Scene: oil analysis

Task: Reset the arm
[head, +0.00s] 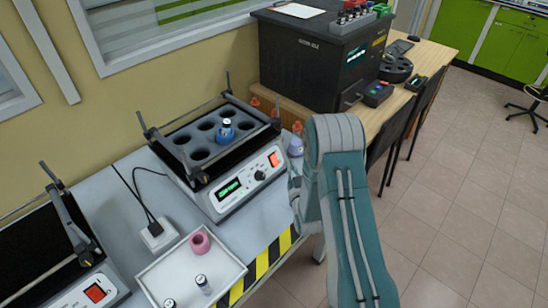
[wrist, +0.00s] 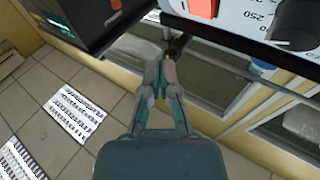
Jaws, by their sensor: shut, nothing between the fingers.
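My gripper (wrist: 163,72) shows in the wrist view with its two grey-green fingers together and nothing between them. Its tips are just below the front edge of a device panel with a red switch (wrist: 204,6) and a dial (wrist: 296,30). In the head view my teal arm (head: 345,200) stands right of the shaker, bent at the top; my gripper's fingers are hidden there.
The shaker (head: 235,190) holds a blue-based vial (head: 225,130) in its tray. A white tray (head: 150,282) holds a pink ring-shaped piece (head: 200,243) and two vials. A black box device (head: 310,60) stands on the wooden table behind. Open floor lies right.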

